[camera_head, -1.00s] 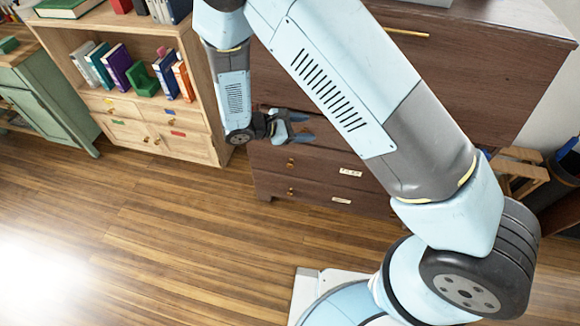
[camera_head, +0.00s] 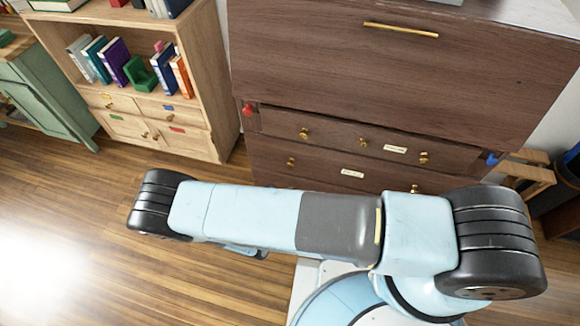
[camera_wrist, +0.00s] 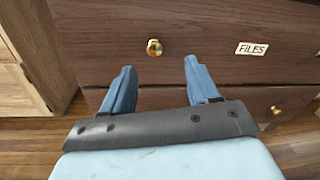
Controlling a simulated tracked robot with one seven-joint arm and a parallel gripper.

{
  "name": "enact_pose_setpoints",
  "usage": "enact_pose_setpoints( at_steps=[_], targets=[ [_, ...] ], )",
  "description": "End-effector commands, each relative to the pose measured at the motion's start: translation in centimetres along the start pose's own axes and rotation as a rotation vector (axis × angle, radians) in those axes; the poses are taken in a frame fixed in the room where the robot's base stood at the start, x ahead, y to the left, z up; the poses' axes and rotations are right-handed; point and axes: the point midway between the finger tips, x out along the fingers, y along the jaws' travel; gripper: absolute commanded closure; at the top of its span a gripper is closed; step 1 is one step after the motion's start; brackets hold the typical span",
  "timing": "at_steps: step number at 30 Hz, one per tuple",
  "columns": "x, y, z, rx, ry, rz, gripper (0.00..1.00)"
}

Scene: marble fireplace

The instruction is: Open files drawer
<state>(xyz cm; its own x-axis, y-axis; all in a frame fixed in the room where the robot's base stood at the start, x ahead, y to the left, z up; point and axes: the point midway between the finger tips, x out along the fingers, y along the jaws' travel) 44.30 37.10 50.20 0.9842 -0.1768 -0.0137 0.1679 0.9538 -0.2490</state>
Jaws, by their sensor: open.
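The files drawer (camera_wrist: 210,30) is a dark brown wooden drawer front with a white "FILES" label (camera_wrist: 252,48) and a round brass knob (camera_wrist: 154,47) left of the label. It looks shut. My gripper (camera_wrist: 159,63) is open and empty in the wrist view, with its two blue fingers apart, one on each side below the knob. The knob sits just beyond the fingertips, seemingly not touched. In the head view my arm hides the gripper and the lower drawers. A labelled drawer front (camera_head: 325,170) shows there, but its text is too small to read.
The brown cabinet (camera_head: 400,80) has a large upper panel with a long brass handle (camera_head: 400,30). Another brass knob (camera_wrist: 276,110) is lower in the wrist view. A light wooden bookcase (camera_head: 190,135) stands left of the cabinet. Wooden floor (camera_head: 60,215) is clear at left.

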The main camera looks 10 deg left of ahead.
Motion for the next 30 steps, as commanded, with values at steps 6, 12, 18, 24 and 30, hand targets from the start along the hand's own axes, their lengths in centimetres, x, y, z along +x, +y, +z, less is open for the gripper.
enact_pose_setpoints(
  at_steps=[6,12,18,24,30],
  targets=[
    [-1.0,0.0,-2.7,-0.058,-0.037,0.085,0.4],
    [0.0,0.1,-3.0,-0.064,-0.042,0.093,0.4],
    [3.2,0.3,-2.9,-0.063,-0.041,0.09,0.4],
    [6.8,0.6,-2.7,-0.063,-0.041,0.091,0.4],
    [10.0,0.9,-2.6,-0.063,-0.04,0.091,0.4]
  ],
)
